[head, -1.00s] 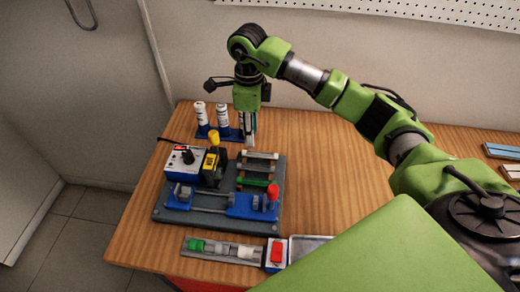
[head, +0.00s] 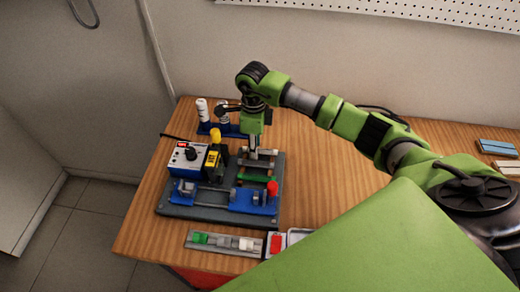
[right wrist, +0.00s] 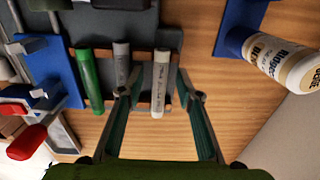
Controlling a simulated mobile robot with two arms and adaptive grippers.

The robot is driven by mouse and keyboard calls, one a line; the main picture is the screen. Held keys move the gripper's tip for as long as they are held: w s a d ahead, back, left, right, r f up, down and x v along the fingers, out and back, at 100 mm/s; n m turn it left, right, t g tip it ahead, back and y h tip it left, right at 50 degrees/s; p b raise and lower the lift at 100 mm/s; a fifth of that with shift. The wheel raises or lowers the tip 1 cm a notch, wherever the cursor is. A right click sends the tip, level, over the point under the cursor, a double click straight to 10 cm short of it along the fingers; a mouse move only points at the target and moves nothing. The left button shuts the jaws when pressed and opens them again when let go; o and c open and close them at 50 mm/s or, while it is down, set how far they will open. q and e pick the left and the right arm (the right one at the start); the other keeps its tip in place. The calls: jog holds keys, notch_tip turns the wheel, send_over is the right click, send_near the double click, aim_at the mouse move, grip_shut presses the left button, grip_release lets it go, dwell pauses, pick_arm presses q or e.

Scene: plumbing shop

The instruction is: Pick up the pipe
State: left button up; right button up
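Several pipes lie side by side on a small rack at the rear right of a grey fixture board (head: 215,214). In the right wrist view they are a green pipe (right wrist: 87,80), a grey pipe (right wrist: 121,65) and a pale, whitish pipe (right wrist: 160,83). My right gripper (right wrist: 160,96) is open and points down at the rack, also seen in the head view (head: 262,156). The pale pipe lies between its fingertips with gaps on both sides. The left-hand fingertip is close to the grey pipe; contact cannot be told. My left gripper is not in view.
A control box (head: 187,157) and a yellow-black device (head: 214,160) stand left of the rack. White bottles (head: 202,109) stand in a blue holder behind. A blue clamp (head: 252,201) with a red knob and a fittings tray (head: 223,243) are in front. Bare table lies to the right.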

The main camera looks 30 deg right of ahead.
jog(key=c, duration=0.7)
jog(key=shift+c, duration=0.2)
